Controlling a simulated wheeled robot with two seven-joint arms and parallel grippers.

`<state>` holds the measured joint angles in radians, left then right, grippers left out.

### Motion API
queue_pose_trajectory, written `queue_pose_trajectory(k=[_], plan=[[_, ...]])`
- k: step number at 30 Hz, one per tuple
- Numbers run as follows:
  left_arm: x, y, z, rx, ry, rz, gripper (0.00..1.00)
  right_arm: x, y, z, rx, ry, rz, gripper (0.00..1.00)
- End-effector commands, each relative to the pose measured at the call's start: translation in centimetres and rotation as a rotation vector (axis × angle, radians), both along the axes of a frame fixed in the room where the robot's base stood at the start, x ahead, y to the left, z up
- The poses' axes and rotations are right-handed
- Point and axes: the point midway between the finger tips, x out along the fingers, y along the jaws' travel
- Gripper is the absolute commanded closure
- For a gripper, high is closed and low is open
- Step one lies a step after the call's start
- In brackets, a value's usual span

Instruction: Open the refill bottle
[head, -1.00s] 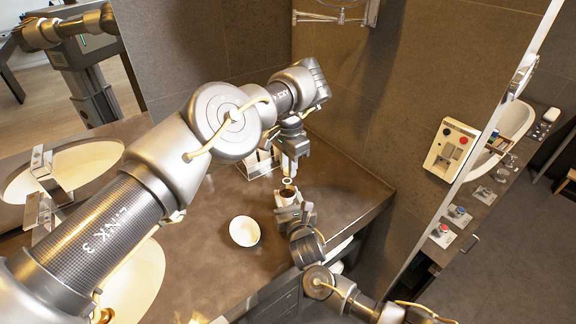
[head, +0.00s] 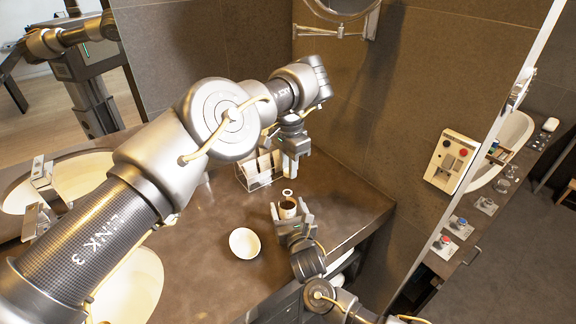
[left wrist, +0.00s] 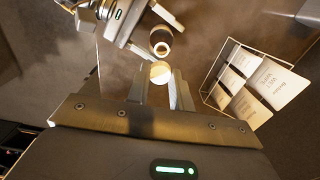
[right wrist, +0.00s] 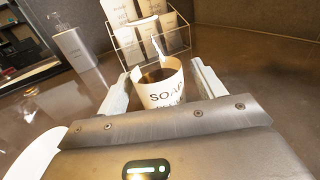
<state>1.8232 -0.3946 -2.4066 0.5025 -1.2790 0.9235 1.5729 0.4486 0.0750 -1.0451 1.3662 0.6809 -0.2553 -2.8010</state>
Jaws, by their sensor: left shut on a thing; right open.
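The white refill bottle (right wrist: 163,94), with "SOAP" lettering, stands upright on the counter; its top is open and dark inside. It shows in the head view (head: 287,208) and the left wrist view (left wrist: 160,39). A small pale round piece, apparently its cap (left wrist: 160,72), is at my left fingertips, apart from the bottle. My left gripper (head: 291,176) is shut on this piece, just behind the bottle. My right gripper (head: 291,217) is open, low at the counter, with its fingers (right wrist: 160,88) on either side of the bottle and a gap visible at each side.
A wire rack with white packets (head: 262,170) stands behind the bottle, close to my left gripper. A white bowl (head: 244,243) sits left of my right gripper. A grey dispenser (right wrist: 73,45) stands farther off. Basins lie left; the counter edge is right.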

Motion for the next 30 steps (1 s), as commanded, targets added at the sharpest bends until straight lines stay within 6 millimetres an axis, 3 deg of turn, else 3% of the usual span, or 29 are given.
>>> queue_pose_trajectory(k=[7, 21, 30], plan=[[0.0, 0.0, -0.2, 0.000, 0.000, 0.000, 1.00, -1.6, -0.4, -0.2, 0.001, 0.000, 0.002, 0.32], [0.0, 0.0, -0.5, 0.000, 0.000, 0.000, 1.00, -10.2, -2.7, 0.1, -0.001, 0.001, 0.002, 0.32], [0.0, 0.0, -0.4, 0.000, 0.000, 0.000, 1.00, -11.7, -3.1, 0.0, 0.000, 0.000, 0.000, 0.32]])
